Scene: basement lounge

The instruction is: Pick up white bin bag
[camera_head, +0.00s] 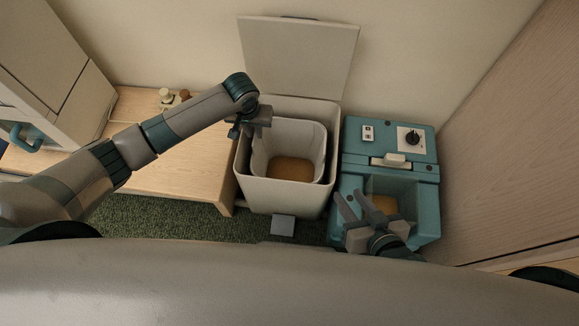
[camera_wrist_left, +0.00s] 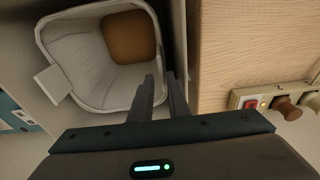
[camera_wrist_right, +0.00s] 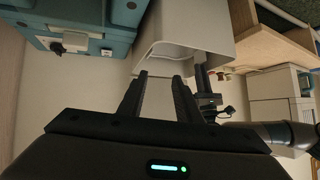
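The white bin bag (camera_head: 290,138) stands open inside a pale bin (camera_head: 285,200) whose lid is raised. A brown bottom shows inside it. In the left wrist view the bag (camera_wrist_left: 85,65) fills the upper left, with its rim close to the fingertips. My left gripper (camera_head: 250,125) is at the bin's back left corner. Its fingers (camera_wrist_left: 160,78) are apart with a narrow gap; contact with the bag is not clear. My right gripper (camera_head: 352,197) is open and empty over the front of the teal machine, right of the bin.
The teal machine (camera_head: 355,160) has a dial and an open compartment. A wooden bench (camera_head: 185,160) with small knobs stands left of the bin. A wood panel (camera_head: 520,150) closes the right side. A pedal (camera_head: 283,226) sticks out at the bin's front above green carpet (camera_head: 170,215).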

